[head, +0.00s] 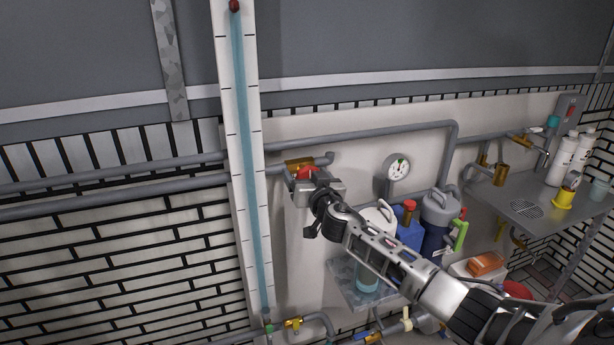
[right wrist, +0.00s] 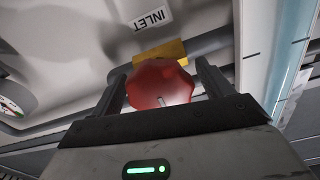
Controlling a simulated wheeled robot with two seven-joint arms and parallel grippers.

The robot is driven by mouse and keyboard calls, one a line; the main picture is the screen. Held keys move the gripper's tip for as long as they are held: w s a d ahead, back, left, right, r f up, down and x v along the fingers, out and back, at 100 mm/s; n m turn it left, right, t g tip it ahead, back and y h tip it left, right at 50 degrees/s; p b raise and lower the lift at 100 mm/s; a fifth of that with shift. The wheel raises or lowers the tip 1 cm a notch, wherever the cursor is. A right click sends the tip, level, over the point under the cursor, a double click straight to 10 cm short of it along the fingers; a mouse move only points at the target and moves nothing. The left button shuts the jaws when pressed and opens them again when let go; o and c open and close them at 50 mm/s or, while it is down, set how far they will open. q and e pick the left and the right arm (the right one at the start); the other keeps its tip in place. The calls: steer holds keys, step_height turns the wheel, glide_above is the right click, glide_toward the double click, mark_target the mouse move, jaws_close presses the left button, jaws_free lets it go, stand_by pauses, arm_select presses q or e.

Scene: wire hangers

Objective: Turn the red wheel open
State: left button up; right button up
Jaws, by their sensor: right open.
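The red wheel (right wrist: 160,84) sits on a brass valve body (right wrist: 165,52) in the wall pipe, under a label reading INLET. In the head view the wheel (head: 305,173) is mostly hidden behind my right gripper (head: 303,178). In the right wrist view my right gripper (right wrist: 158,88) is open, with one finger on each side of the wheel. I cannot tell whether the fingers touch its rim. My left gripper is in neither view.
A round gauge (head: 398,169) is on the wall right of the valve. A tall sight tube (head: 243,170) stands left of it. A metal counter (head: 525,211) is at the right.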

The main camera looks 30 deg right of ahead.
steer(key=c, duration=1)
